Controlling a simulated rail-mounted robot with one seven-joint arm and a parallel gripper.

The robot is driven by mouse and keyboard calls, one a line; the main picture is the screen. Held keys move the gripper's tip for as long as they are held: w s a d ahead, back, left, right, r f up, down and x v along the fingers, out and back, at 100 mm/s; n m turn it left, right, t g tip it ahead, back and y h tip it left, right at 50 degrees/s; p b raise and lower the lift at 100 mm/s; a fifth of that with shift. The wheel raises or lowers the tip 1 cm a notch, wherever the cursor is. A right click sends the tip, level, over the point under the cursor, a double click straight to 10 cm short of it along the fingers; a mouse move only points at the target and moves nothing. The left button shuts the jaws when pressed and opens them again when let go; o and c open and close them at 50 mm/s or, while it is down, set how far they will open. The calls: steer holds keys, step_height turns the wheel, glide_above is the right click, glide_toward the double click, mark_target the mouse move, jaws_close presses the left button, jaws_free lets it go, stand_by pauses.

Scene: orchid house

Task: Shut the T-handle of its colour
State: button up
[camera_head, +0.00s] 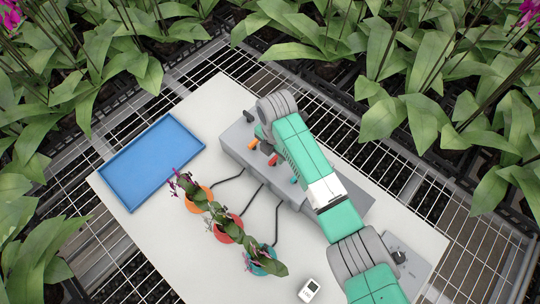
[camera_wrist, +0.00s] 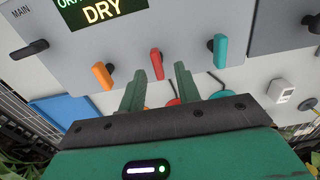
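The grey control box (camera_head: 235,150) carries an orange T-handle (camera_wrist: 103,75), a red T-handle (camera_wrist: 157,63) and a teal T-handle (camera_wrist: 220,50) in a row. In the wrist view the orange handle leans, the red one tilts slightly and the teal one points nearly straight down. A display (camera_wrist: 95,10) above them reads "DRY" under a cut-off line that begins with "OR". My gripper (camera_wrist: 158,73) is open and empty. Its two fingers appear either side of the red handle in the wrist view; whether they touch it I cannot tell. The arm hides part of the box in the head view.
A black lever (camera_wrist: 30,49) marked MAIN is at the left. Orange (camera_head: 199,203), red (camera_head: 229,232) and teal (camera_head: 263,263) pots with orchids stand before the box, with dark tubes. A blue tray (camera_head: 107,168) and a white meter (camera_head: 309,290) lie on the white table (camera_head: 140,225).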

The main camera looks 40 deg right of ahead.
mark_target(274, 161)
steer(key=shift+w+f, duration=0.1)
steer(key=shift+f, duration=1.1)
jaws_close()
steer(key=shift+r, duration=0.1)
steer(key=m+p, duration=0.2)
steer(key=m, duration=0.1)
steer(key=shift+r+p, duration=0.1)
steer(key=shift+p, duration=0.25)
steer(key=m+p, duration=0.3)
steer(key=m, duration=0.2)
steer(key=shift+m, duration=0.3)
steer(key=m+p, duration=0.1)
steer(key=m, duration=0.3)
steer(key=shift+w, duration=0.1)
steer(key=m+p, duration=0.1)
steer(key=m, duration=0.4)
steer(key=shift+m, duration=0.5)
